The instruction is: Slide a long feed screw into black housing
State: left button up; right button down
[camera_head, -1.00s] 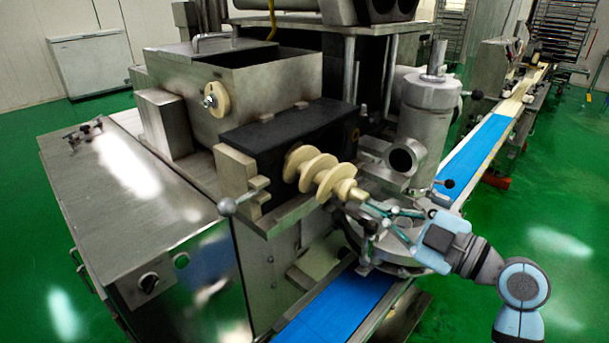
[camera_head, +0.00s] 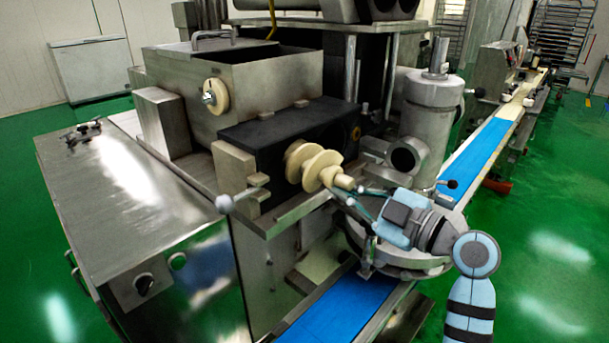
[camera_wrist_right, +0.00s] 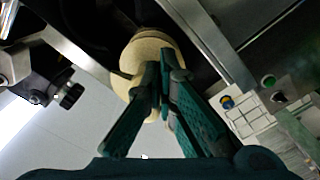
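The cream feed screw (camera_head: 322,165) is partly inside the black housing (camera_head: 285,122). Its last flights and its narrow end stick out of the front opening toward the lower right. My right gripper (camera_head: 349,193) is at the narrow outer end, its fingers shut on it. In the right wrist view the screw (camera_wrist_right: 148,55) shows as a pale rounded end, with the green fingers of the right gripper (camera_wrist_right: 165,78) closed against it. The inner part of the screw is hidden inside the housing. My left gripper does not show.
A steel hopper (camera_head: 240,75) stands behind the housing. A grey cylinder (camera_head: 430,105) stands right of it, close to my right arm. A blue conveyor belt (camera_head: 335,310) runs below. A ball-ended lever (camera_head: 225,203) sticks out at the left.

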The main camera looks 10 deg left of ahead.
jog(key=shift+b+x, duration=1.65)
jog(key=shift+x, duration=2.2)
jog(key=v, duration=1)
